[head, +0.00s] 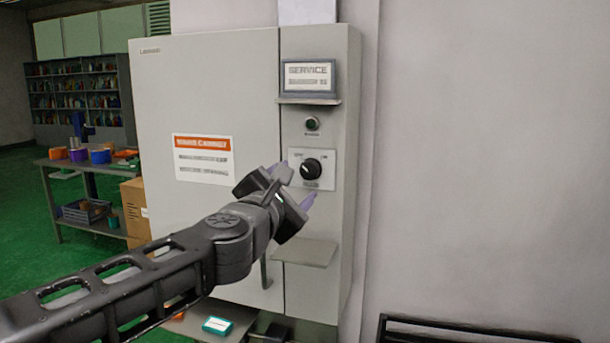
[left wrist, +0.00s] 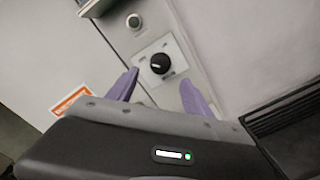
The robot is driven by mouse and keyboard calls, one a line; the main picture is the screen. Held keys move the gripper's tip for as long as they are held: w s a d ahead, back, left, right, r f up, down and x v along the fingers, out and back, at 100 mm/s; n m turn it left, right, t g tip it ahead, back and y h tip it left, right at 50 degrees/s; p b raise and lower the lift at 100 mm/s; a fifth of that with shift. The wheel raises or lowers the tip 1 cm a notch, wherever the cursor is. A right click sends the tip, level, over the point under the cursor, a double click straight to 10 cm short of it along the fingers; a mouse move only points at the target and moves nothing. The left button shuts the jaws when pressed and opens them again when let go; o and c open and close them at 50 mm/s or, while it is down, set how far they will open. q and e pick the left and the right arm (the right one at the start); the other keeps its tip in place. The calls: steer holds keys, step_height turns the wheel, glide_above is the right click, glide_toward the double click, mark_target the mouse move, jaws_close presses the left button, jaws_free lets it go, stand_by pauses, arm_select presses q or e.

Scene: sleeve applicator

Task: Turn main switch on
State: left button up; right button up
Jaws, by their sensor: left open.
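The main switch (head: 311,168) is a black rotary knob on a pale square plate on the narrow right panel of a grey cabinet. My left gripper (head: 306,182) is just in front of the panel, by the lower left of the knob. In the left wrist view the knob (left wrist: 160,63) shows beyond the two purple fingertips (left wrist: 157,82), between their lines. The fingers are open and empty, and the knob appears apart from them. The knob's pointer is too small to read surely. My right gripper is in neither view.
The grey cabinet (head: 235,80) has a warning label (head: 203,158) on its door. Above the switch are a small round button (head: 312,123) and a service display (head: 308,77) with a ledge. A small shelf (head: 304,252) juts out below. A dark rack (head: 470,333) stands at lower right.

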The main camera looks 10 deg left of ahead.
mark_target(308, 172)
arm_select(q)
steer(key=w, duration=0.7)
steer(key=shift+d, duration=0.25)
steer(key=shift+c, duration=0.2)
jaws_close()
